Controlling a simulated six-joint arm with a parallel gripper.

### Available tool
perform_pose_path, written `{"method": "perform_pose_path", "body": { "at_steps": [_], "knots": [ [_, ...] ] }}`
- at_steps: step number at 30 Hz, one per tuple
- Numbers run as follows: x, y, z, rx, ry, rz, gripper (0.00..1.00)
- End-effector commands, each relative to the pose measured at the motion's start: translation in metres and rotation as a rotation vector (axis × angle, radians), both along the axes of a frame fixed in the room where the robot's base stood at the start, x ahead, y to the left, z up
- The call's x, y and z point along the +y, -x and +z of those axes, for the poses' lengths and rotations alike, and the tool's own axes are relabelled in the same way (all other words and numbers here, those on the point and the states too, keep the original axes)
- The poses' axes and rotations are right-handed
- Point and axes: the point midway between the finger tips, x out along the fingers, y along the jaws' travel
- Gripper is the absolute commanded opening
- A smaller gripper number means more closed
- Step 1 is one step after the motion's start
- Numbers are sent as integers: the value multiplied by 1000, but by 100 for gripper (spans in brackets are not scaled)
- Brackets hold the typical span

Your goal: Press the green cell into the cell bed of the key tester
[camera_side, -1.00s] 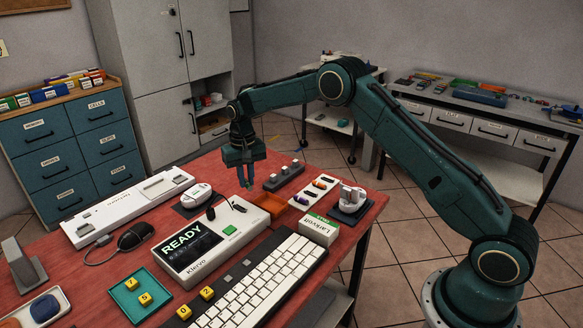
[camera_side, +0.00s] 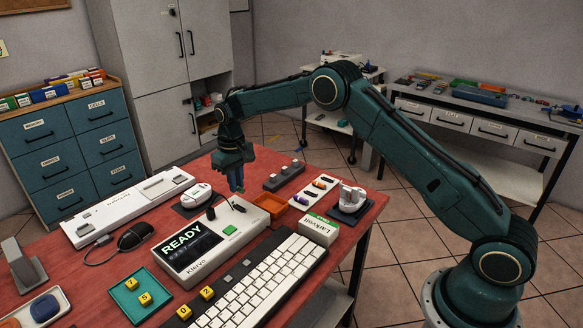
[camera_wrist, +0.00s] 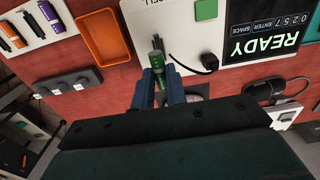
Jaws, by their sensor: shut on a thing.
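The key tester (camera_side: 206,262) is a pale box on the red table with a dark READY display and a green button. Its pale top also shows in the wrist view (camera_wrist: 180,18), with a partly cut-off "CELL" label at the top edge. My gripper (camera_side: 237,188) is above the tester's far edge in the side view. In the wrist view my gripper (camera_wrist: 159,88) has its blue fingers shut on the green cell (camera_wrist: 158,78), which sticks out past the fingertips toward the tester. The cell bed cannot be made out clearly; the cell and a dark upright part are in that area.
A black plug with a thin lead (camera_wrist: 200,63) lies on the tester beside the cell. An orange tray (camera_side: 275,205), a dark block with several knobs (camera_side: 284,176) and a rack of coloured cells (camera_side: 315,190) stand close by. A keyboard (camera_side: 262,283) lies in front.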

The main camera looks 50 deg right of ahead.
Motion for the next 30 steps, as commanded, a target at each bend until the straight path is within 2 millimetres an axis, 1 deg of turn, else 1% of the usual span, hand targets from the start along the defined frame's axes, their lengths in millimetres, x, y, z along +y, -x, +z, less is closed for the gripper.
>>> {"method": "perform_pose_path", "body": {
  "at_steps": [21,30],
  "knots": [
    [0,0,-45,0,0,-1,3],
    [0,0,-54,0,0,-1,3]
  ]
}}
